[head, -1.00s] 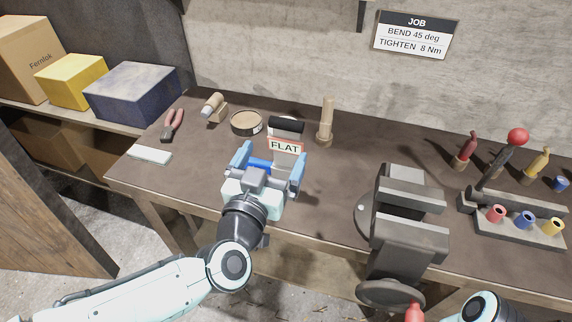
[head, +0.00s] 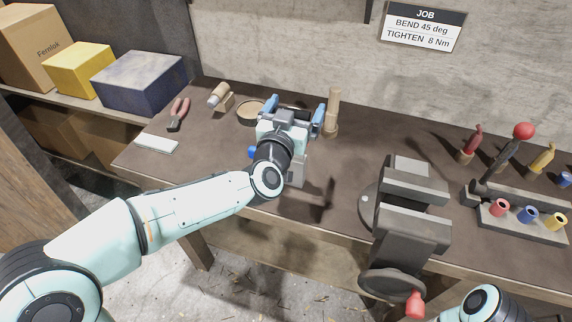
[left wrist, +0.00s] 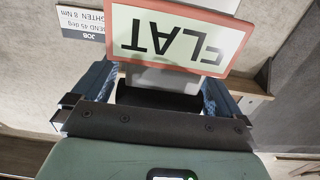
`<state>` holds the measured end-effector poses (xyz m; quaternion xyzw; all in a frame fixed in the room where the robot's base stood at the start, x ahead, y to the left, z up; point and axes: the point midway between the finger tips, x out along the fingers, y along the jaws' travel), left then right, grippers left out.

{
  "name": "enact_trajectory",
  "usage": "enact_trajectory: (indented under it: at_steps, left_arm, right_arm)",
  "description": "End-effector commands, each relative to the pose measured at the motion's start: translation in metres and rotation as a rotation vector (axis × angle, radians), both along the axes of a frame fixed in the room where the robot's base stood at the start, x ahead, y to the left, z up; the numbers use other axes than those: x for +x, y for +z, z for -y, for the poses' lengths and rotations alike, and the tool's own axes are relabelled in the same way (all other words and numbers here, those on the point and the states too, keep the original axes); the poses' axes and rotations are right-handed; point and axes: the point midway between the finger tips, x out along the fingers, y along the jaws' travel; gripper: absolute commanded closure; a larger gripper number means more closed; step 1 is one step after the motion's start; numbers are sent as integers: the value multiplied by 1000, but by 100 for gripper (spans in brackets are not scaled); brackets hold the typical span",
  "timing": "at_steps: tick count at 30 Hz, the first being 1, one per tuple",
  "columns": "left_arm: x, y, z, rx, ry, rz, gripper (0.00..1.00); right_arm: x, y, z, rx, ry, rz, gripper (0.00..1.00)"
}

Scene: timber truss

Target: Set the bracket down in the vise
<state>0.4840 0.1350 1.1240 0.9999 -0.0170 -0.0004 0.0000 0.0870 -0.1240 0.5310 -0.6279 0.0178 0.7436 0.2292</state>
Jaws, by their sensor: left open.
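The grey vise (head: 415,228) stands at the bench's front edge, right of centre in the head view. A lighter grey flat piece (head: 409,166) shows at its far jaw; I cannot tell whether this is the bracket. My left gripper (head: 293,111) is over the bench left of the vise, with its blue fingers spread. A grey upright block (head: 297,172) shows partly under it. My right gripper is out of view.
A wooden peg (head: 332,112) stands close right of my left gripper, and a round tin (head: 250,110) is left of it. A red-knobbed lever (head: 523,131) and coloured sockets (head: 527,214) stand at the right. The bench between block and vise is clear.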

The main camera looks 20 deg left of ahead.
Motion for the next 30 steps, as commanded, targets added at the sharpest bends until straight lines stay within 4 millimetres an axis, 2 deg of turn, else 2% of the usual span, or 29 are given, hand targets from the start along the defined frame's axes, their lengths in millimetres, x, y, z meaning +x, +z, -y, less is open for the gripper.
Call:
enact_trajectory:
  at_steps: [6, 11, 15, 16, 25, 30]
  left_arm:
    - [1, 0, 0, 0, 0, 0, 0]
    - [1, 0, 0, 0, 0, 0, 52]
    - [0, 0, 0, 0, 0, 0, 98]
    - [0, 0, 0, 0, 0, 0, 100]
    - [0, 5, 0, 0, 1, 7, 100]
    - [0, 19, 0, -1, 1, 10, 100]
  right_arm:
    - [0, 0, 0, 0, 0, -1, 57]
    - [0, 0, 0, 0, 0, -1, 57]
    - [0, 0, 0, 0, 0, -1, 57]
    - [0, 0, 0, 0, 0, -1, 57]
    - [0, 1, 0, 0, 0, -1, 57]
    - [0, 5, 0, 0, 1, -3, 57]
